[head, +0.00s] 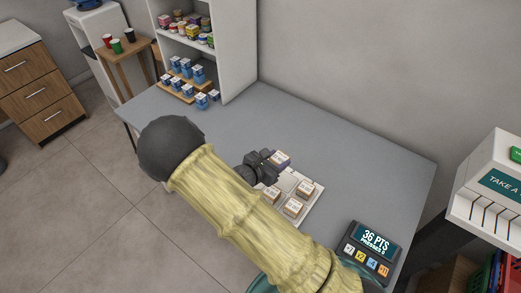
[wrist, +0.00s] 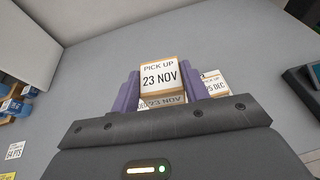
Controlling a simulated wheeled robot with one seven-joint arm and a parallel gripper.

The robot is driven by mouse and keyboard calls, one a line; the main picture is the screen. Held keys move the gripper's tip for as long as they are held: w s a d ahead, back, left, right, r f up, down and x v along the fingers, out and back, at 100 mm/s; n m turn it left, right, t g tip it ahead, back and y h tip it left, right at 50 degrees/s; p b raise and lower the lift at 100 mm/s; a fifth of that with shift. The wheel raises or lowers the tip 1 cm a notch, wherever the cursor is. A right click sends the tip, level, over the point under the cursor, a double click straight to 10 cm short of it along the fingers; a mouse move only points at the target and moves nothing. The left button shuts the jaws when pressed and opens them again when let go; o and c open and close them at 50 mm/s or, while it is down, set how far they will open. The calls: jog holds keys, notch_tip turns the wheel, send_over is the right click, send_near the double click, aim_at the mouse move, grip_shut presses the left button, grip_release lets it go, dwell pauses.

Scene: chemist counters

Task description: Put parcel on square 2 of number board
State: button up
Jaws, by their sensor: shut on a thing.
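My gripper (head: 270,163) is shut on a parcel (head: 281,158), a small tan box with a white label. In the wrist view the held parcel (wrist: 160,78) reads "PICK UP 23 NOV" and sits between the purple fingers. The number board (head: 287,181) is a pale board on the counter, beside and partly under my gripper. Several other parcels stand on it, such as one at the front (head: 293,207) and one at the right (head: 305,188). The board's numbers are hidden or too small to read, so I cannot tell which is square 2.
A dark keypad display (head: 373,244) reading "36 PTS" stands at the counter's front right. A shelf unit (head: 234,50) and blue-and-white boxes (head: 202,101) are at the back left. The grey counter (head: 330,140) is clear behind the board. My arm covers the counter's front.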

jog(key=s+d+r+m+g+p, duration=0.1)
jog(key=d+p, duration=0.4)
jog(key=s+d+r+m+g+h+p, duration=0.1)
jog(key=s+d+r+p, duration=0.1)
jog(key=d+p, duration=0.3)
jog(key=shift+s+d+r, duration=0.25)
jog(key=shift+s+d, duration=0.05)
jog(key=shift+d, duration=0.2)
jog(key=shift+d+h, duration=0.1)
jog(key=shift+h, duration=0.2)
